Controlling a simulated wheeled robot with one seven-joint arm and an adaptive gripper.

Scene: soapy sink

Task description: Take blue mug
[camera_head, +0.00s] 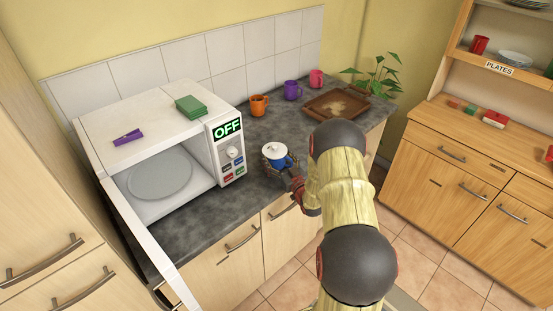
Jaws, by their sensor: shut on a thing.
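The blue mug (279,163) is on or just above the dark counter near its front edge, right of the microwave. It is upright and has a white top (275,150). My gripper (275,160) reaches it from the right and is shut on it. Part of the fingers and the mug's lower side are hard to make out. I cannot tell whether the mug touches the counter.
The microwave (150,113) stands at left with its door open and its panel reading OFF. An orange mug (259,105), a purple mug (292,90) and a pink mug (316,78) stand along the back. A brown tray (318,113) and a plant (377,78) are at right.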

